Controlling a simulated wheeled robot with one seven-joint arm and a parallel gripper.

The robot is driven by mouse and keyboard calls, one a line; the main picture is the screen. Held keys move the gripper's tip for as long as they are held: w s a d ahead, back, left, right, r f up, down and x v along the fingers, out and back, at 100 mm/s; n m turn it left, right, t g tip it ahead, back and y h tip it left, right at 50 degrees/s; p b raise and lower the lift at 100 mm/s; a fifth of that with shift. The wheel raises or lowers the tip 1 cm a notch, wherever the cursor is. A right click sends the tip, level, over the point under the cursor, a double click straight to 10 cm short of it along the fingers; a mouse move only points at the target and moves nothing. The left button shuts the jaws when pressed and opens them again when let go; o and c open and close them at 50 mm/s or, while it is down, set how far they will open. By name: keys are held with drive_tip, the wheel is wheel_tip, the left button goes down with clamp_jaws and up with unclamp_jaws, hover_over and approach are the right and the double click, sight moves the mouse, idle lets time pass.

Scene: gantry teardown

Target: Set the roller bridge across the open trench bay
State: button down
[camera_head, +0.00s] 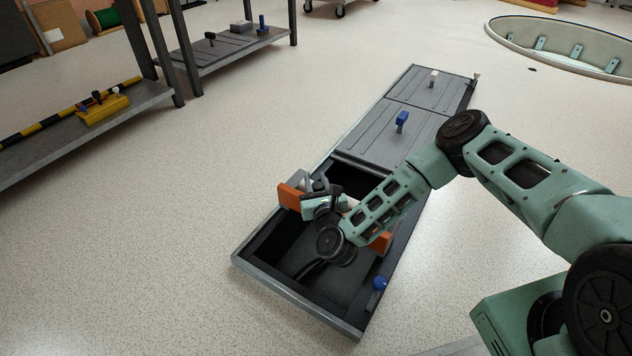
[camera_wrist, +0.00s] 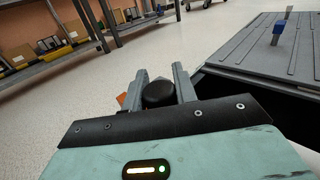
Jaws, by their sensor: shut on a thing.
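The roller bridge shows as an orange end (camera_head: 292,196) at the trench's left rim and another orange end (camera_head: 381,242) near its right rim. My arm hides most of its middle. It spans the width of the open trench bay (camera_head: 290,297); I cannot tell whether its ends touch the rims. My gripper (camera_head: 322,190) is above the bay, shut on the bridge. In the wrist view its jaws (camera_wrist: 160,80) stand either side of a black round knob (camera_wrist: 158,93), with a bit of orange (camera_wrist: 121,99) to the left.
Grey cover plates close the far trench, one with a blue handle (camera_head: 402,119), one with a pale handle (camera_head: 433,76). A blue knob (camera_head: 380,283) sits at the near right rim. A low shelf (camera_head: 150,96) stands left. A round pit (camera_head: 570,45) is back right. Floor left of the trench is clear.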

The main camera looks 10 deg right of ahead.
idle(0.7)
drive_tip(key=shift+f+b, duration=0.6)
drive_tip(key=shift+f, duration=0.6)
idle(0.4)
drive_tip(key=c, duration=1)
unclamp_jaws()
drive_tip(key=shift+c, duration=0.2)
drive_tip(key=shift+s+f, duration=0.1)
drive_tip(key=shift+f, duration=0.05)
drive_tip(key=shift+s+p, duration=1.95)
drive_tip(key=shift+s, duration=1.75)
